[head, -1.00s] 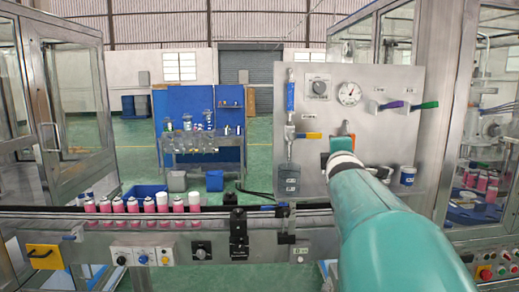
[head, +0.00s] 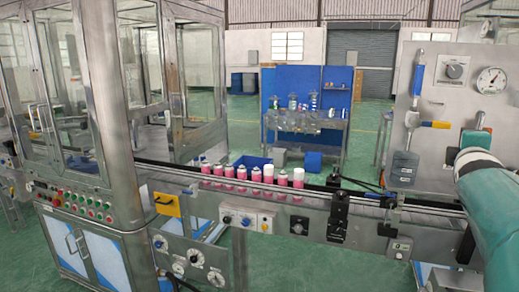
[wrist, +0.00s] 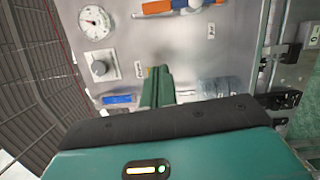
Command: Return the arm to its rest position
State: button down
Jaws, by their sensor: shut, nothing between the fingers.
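My arm (head: 492,210) reaches in from the right edge of the head view, teal with a white ring near its end. My gripper (head: 474,142) is at its far end, in front of the grey control panel (head: 440,92); the arm partly hides it. In the wrist view the two green fingers of my gripper (wrist: 157,86) are together with nothing between them. The panel (wrist: 190,60) fills much of the view behind them. I cannot tell the exact gap between fingertips and panel.
The panel carries a pressure gauge (head: 490,80), a knob (head: 455,70) and a yellow handle (head: 436,124). Pink cans (head: 242,174) stand in a row on the conveyor (head: 300,187). A glazed steel cabinet (head: 75,130) is at left. Green floor (head: 290,265) shows in front of the conveyor.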

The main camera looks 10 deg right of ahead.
jog(key=s+a+f+m+g+y, duration=0.1)
jog(key=a+f+m+y, duration=0.15)
jog(key=a+f, duration=0.45)
jog(key=a+f+m+g+y, duration=0.1)
jog(key=a+f+y, duration=0.2)
jog(key=a, duration=0.7)
jog(key=s+a+f+m+g+y, duration=0.1)
jog(key=a+f+m+y, duration=0.15)
jog(key=a+f, duration=0.45)
jog(key=s+a+f+m+g+y, duration=0.2)
jog(key=s+a+f, duration=0.3)
jog(key=a, duration=0.3)
jog(key=s+a+f+m+g+y, duration=0.2)
jog(key=s+a+f, duration=0.3)
jog(key=s+a, duration=0.3)
jog(key=shift+m+g, duration=0.3)
jog(key=shift+g, duration=0.1)
